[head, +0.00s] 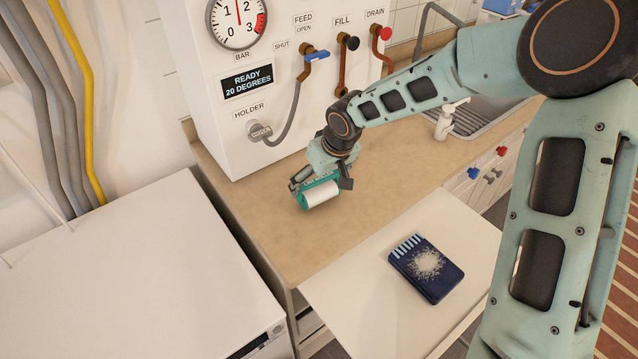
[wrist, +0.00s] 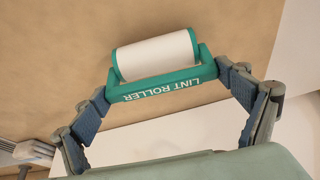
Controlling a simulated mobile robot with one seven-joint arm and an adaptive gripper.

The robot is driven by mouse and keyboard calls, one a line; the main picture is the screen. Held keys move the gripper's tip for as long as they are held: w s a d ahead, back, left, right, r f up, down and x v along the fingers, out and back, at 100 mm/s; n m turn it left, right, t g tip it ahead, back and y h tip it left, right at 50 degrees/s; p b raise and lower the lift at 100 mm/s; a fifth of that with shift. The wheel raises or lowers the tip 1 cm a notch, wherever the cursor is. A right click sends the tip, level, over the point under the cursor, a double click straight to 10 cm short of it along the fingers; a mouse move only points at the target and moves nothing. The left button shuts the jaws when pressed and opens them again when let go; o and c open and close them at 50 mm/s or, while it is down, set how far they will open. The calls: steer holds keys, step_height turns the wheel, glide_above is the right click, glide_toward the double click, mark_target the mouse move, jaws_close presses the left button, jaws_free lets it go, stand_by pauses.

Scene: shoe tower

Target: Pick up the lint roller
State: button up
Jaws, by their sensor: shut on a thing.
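The lint roller (wrist: 155,58) has a white roll in a teal frame lettered "LINT ROLLER". In the wrist view my gripper (wrist: 163,88) has its two fingers against the two ends of the teal frame, shut on it. In the head view the lint roller (head: 320,194) is at the tan counter, below the white panel, with my gripper (head: 318,178) partly covering it. I cannot tell whether the roller touches the counter.
A navy pad (head: 427,268) with pale fluff lies on a white pull-out board (head: 350,310). The white panel (head: 290,100) with gauge, valves and hose stands behind the tan counter (head: 255,215). A soap bottle (head: 445,122) stands by the sink. A white cabinet (head: 130,270) is at left.

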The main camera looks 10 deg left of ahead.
steer(key=shift+r, duration=0.5)
steer(key=s+d+r+p, duration=0.5)
steer(key=s+r, duration=0.6)
steer(key=s, duration=0.2)
steer(key=shift+d+r, duration=0.2)
steer(key=shift+r, duration=0.15)
